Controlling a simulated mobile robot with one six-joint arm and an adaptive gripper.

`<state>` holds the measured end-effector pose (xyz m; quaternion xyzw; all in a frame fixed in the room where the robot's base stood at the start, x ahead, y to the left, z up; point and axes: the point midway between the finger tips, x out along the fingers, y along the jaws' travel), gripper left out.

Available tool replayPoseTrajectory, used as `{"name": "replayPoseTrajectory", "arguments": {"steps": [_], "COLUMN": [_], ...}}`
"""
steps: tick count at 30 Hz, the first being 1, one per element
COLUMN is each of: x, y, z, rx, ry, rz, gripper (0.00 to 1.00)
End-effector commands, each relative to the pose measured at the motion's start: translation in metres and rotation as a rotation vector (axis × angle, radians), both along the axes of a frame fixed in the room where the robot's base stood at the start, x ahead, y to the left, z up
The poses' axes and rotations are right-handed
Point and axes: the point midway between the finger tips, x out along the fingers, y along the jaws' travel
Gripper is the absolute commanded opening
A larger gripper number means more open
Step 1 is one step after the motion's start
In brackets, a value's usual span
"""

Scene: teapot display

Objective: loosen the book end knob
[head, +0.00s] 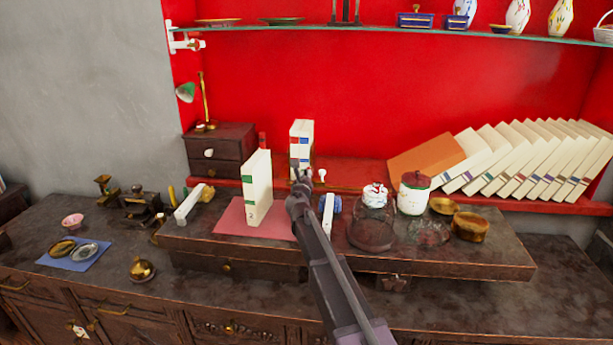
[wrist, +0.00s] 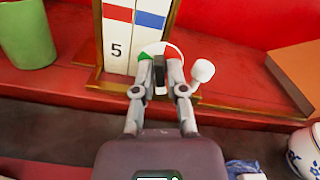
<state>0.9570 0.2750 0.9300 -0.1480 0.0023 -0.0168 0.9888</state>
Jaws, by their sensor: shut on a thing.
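The book end (wrist: 105,88) has a brassy frame and stands on the red ledge against books (wrist: 135,35) with red and blue labels; one shows a 5. Its knob (wrist: 159,72) looks like a dark upright grip on a white disc with green and red at its rim. My gripper (wrist: 160,76) has its fingertips closed on the dark grip, one on each side. A small white ball-shaped handle (wrist: 202,70) sticks out just right of it. In the head view my gripper (head: 301,176) reaches the books (head: 301,135), and my arm hides the knob.
A green rounded thing (wrist: 25,35) stands left of the book end. An orange book (head: 425,157) leans at right. A book (head: 257,188) stands on a pink mat (head: 228,218), left of my arm.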

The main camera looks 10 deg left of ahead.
Motion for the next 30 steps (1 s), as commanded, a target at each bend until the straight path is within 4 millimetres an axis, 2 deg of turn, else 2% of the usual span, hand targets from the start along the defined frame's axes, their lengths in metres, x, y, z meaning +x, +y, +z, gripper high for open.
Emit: {"name": "replayPoseTrajectory", "arguments": {"steps": [12,21,30], "x": [0.0005,0.0009,0.0010], "y": [0.0005,-0.0011,-0.0014], "z": [0.0000,0.0000,0.0001], "rx": [-0.316,-0.398,-0.403], "ry": [0.010,0.013,0.013], "rz": [0.001,0.000,-0.001], "gripper": [0.00,0.00,0.00]}}
